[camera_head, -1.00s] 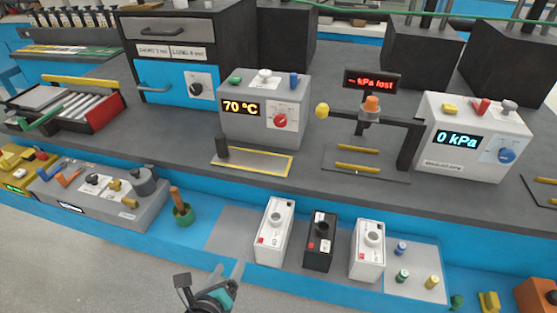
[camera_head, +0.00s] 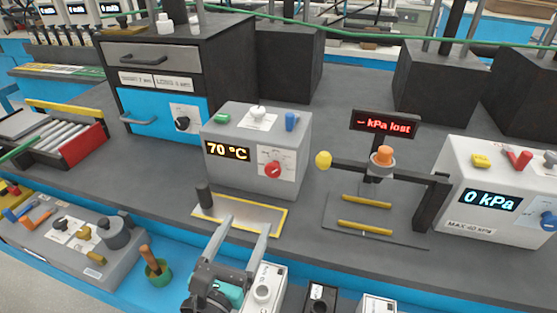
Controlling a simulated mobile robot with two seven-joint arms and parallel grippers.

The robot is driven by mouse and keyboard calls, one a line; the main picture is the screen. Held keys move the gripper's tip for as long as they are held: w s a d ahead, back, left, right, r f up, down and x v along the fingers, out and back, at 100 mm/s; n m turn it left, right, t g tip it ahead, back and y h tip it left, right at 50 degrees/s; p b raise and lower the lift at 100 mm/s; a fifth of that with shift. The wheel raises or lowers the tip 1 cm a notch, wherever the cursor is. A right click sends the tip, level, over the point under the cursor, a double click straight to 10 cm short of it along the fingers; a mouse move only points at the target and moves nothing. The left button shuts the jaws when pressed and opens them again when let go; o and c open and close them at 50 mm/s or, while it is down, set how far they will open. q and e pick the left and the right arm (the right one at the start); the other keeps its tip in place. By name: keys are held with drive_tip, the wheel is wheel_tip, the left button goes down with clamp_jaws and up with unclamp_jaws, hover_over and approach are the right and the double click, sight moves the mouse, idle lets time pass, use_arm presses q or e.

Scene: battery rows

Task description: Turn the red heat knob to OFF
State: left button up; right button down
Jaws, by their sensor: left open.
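The red heat knob (camera_head: 272,169) sits on a white dial plate at the right of the front face of a grey box (camera_head: 225,178). The box's display (camera_head: 228,151) reads 70 °C in orange. The knob's pointer direction is too small to tell surely. My left gripper (camera_head: 243,238) is open and empty, with its two fingers pointing up toward the box. It is in front of and below the knob, apart from it, over the front edge of the yellow-edged plate. My right gripper is not in view.
The yellow-edged plate (camera_head: 270,217) with a dark post (camera_head: 204,195) lies before the box. A stand with a yellow ball (camera_head: 323,159) and a "kPa lost" sign (camera_head: 386,124) is to the right. White batteries (camera_head: 265,287) stand below. A blue-fronted cabinet (camera_head: 160,115) is behind left.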

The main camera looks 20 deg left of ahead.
sight(272, 173)
use_arm(q)
drive_tip(key=w, duration=1.5)
drive_tip(key=shift+w+d+p, duration=0.1)
drive_tip(key=shift+d+p, duration=0.2)
drive_tip(key=shift+p, duration=0.05)
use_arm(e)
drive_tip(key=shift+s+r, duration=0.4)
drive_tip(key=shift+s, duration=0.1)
use_arm(q)
clamp_jaws()
